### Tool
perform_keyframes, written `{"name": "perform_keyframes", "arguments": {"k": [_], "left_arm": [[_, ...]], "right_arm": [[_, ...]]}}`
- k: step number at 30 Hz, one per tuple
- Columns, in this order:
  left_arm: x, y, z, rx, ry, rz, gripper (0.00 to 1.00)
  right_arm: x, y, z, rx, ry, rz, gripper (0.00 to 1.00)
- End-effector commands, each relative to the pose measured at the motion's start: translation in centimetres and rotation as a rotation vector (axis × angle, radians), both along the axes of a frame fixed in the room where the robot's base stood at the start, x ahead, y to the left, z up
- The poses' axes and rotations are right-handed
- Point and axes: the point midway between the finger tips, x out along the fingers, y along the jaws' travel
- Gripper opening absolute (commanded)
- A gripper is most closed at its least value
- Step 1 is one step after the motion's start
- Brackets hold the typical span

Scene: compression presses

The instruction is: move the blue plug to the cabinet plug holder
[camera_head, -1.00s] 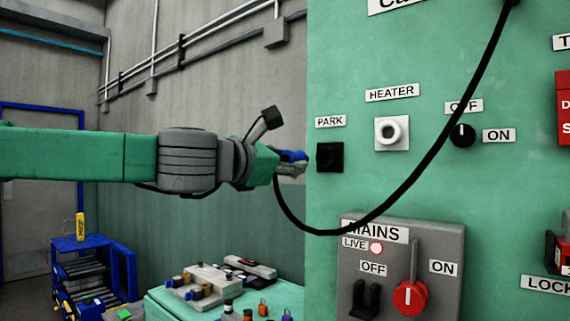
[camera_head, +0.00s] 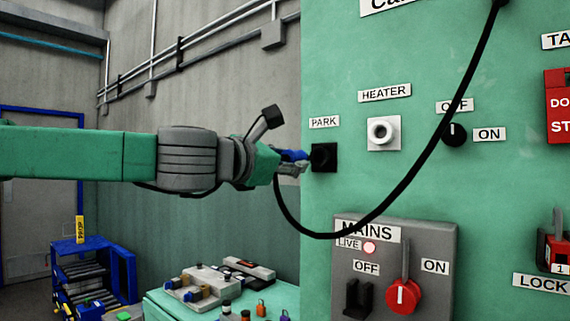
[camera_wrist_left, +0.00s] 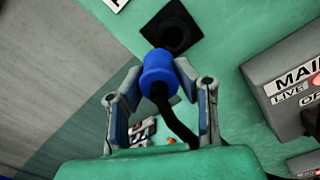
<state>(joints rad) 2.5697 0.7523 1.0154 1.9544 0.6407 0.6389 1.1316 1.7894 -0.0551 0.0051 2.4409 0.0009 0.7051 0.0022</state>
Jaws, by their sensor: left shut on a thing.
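The blue plug (camera_wrist_left: 158,72) is held between the fingers of my left gripper (camera_wrist_left: 160,88), with its black cable trailing back below it. In the head view the plug (camera_head: 293,155) shows as a small blue shape at the tip of my left gripper (camera_head: 290,163). The black PARK holder (camera_head: 323,157) on the green cabinet is just right of the plug. In the wrist view the holder (camera_wrist_left: 172,28) lies just beyond the plug, its opening partly overlapped by the plug's far end. I cannot tell whether they touch. My right gripper is not in view.
A white HEATER socket (camera_head: 383,132) is right of the holder. The cable (camera_head: 437,150) hangs in a loop across the cabinet front. The grey MAINS box (camera_head: 440,240) juts out below. A green table (camera_head: 165,301) with small parts stands lower left.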

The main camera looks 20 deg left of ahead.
Motion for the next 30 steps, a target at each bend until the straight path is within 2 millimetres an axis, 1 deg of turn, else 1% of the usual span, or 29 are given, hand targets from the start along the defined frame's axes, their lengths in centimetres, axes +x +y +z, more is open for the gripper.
{"name": "perform_keyframes", "arguments": {"k": [14,25,30], "left_arm": [[-0.5,-0.6,0.1,0.004,0.0,-0.004,0.0],[-0.9,-2.2,0.3,0.016,-0.002,-0.008,0.0],[-1.0,-2.5,0.3,0.019,-0.002,-0.009,0.0]], "right_arm": [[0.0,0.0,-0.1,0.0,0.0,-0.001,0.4],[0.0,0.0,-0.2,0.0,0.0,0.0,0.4],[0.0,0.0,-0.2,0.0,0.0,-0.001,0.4]]}}
